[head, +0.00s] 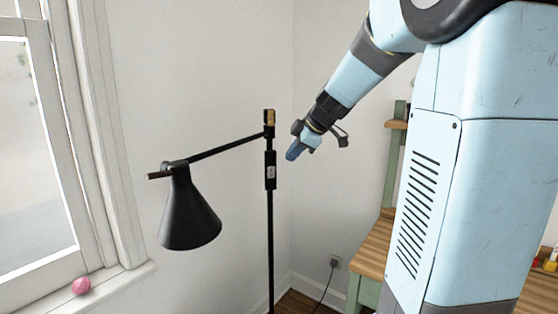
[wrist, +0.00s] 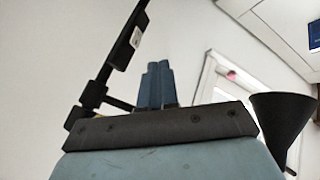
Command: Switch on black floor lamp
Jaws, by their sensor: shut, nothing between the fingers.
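The black floor lamp (head: 270,225) stands upright in the corner, with its cone-shaped black shade (head: 188,215) hanging at the left from a slanted arm. A black switch box (head: 270,171) with a small light-coloured switch sits on the pole; it also shows in the wrist view (wrist: 130,38). The shade also appears at the right of the wrist view (wrist: 283,122). My gripper (head: 292,154) is shut and empty, just right of the pole near the switch box. In the wrist view its blue fingers (wrist: 156,83) are together, beside the pole. I cannot tell whether they touch the lamp.
A window (head: 35,150) with a white sill is at the left, and a pink round object (head: 81,286) lies on the sill. A wood-topped green table (head: 372,247) stands at the right behind my arm. A wall socket (head: 335,262) with a cord is low in the corner.

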